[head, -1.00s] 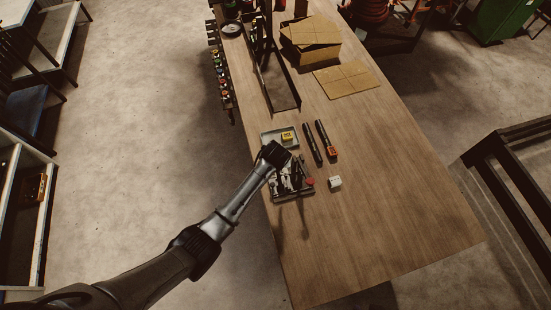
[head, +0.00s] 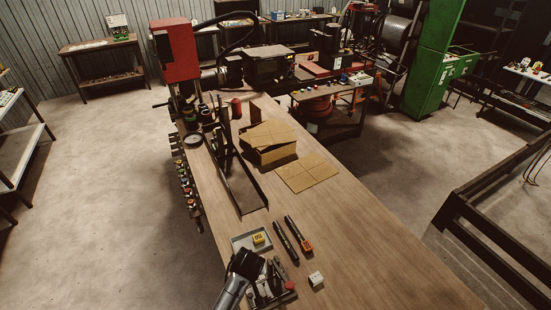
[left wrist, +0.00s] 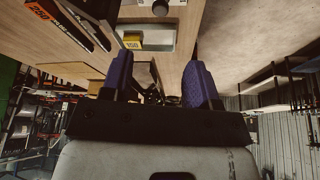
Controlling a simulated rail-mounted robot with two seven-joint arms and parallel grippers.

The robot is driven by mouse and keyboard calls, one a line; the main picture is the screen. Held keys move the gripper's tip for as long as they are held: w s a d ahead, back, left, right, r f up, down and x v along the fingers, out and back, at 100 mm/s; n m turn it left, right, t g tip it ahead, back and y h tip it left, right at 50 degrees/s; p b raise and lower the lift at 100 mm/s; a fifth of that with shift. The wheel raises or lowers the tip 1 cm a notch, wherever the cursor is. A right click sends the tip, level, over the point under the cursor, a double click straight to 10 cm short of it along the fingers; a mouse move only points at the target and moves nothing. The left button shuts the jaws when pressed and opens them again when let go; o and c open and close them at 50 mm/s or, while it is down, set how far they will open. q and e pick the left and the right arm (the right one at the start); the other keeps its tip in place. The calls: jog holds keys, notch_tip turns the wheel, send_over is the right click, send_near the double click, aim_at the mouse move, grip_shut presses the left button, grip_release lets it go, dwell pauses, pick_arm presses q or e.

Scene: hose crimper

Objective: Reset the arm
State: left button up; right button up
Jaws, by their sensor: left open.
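My left arm comes in at the bottom of the head view. Its dark left gripper (head: 245,264) is over the near left edge of the workbench, beside the tray of small tools (head: 288,297). In the left wrist view the two purple fingers of the left gripper (left wrist: 160,72) stand apart with nothing held between them. My right arm and gripper are not in view.
Two dark-handled tools (head: 286,242) and a small white block (head: 316,279) lie right of the trays. Farther back are a cardboard box (head: 268,141), a flat cardboard sheet (head: 306,172) and a red machine (head: 176,52). The right part of the wooden bench (head: 385,240) is clear.

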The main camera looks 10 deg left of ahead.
pick_arm(q)
jog(key=s+r+m+t+h, duration=0.1)
jog(key=s+r+m+t, duration=0.15)
jog(key=r, duration=0.65)
jog(key=s+r+m+t+h, duration=0.15)
jog(key=r+m, duration=0.25)
jog(key=r, duration=0.4)
jog(key=s+a+f+g, duration=0.1)
jog(key=s+a+f, duration=0.1)
jog(key=s, duration=0.8)
jog(key=s+a+f+g, duration=0.2)
jog(key=s+f, duration=0.3)
jog(key=s, duration=0.5)
jog(key=s+a+f+g+p, duration=0.1)
jog(key=s+f, duration=0.3)
jog(key=s, duration=0.6)
jog(key=shift+s+a+g+y, duration=0.3)
jog(key=shift+s+a+y, duration=0.05)
jog(key=shift+a, duration=0.15)
